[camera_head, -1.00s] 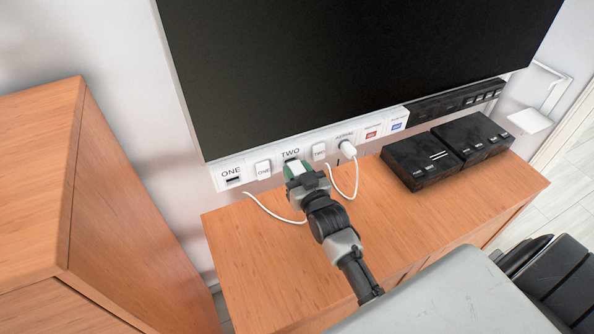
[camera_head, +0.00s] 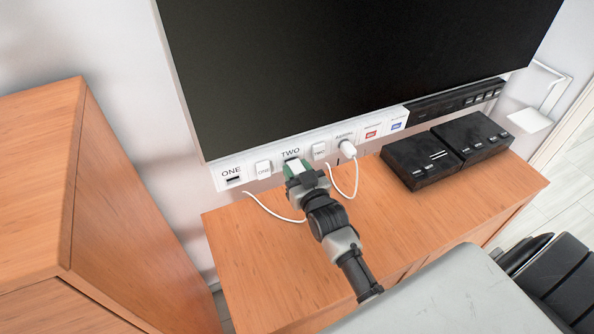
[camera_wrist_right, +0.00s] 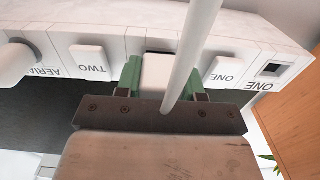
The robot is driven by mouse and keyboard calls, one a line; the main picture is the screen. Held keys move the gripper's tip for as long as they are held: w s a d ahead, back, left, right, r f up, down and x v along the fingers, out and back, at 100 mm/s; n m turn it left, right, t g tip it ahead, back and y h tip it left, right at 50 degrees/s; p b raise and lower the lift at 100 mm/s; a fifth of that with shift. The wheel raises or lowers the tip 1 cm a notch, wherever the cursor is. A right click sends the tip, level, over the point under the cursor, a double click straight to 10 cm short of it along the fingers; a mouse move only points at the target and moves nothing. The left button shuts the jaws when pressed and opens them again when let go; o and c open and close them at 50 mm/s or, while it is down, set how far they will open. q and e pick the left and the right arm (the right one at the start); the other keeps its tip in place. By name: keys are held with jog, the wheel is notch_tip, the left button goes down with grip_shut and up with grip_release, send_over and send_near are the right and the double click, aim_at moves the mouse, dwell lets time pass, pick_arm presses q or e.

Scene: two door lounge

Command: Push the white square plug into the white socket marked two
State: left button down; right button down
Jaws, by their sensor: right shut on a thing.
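The white strip below the screen bears the socket marked TWO (camera_head: 291,156); its dark opening (camera_wrist_right: 160,45) shows in the right wrist view. My right gripper (camera_head: 297,168) is at that socket. In the right wrist view its green fingers (camera_wrist_right: 162,78) are shut on the white square plug (camera_wrist_right: 156,74), one on each side. The plug's front lies at the opening, with a dark strip showing beyond it. I cannot tell how deep it sits. A white cable (camera_wrist_right: 191,55) crosses in front of the plug. My left gripper is not in view.
White switches ONE (camera_head: 263,169) and TWO (camera_head: 319,152) flank the socket. Socket ONE (camera_head: 233,179) is at the left; a white aerial plug (camera_head: 348,150) is at the right. Black boxes (camera_head: 422,160) stand on the wooden cabinet (camera_head: 400,225). A taller cabinet (camera_head: 120,215) is at the left.

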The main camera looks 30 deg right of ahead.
jog(key=shift+w, duration=0.35)
jog(key=c, duration=0.6)
grip_release()
jog(key=s, duration=0.3)
jog(key=s+b, duration=0.1)
jog(key=s, duration=0.6)
jog(key=shift+s+a, duration=0.3)
jog(key=shift+s, duration=0.1)
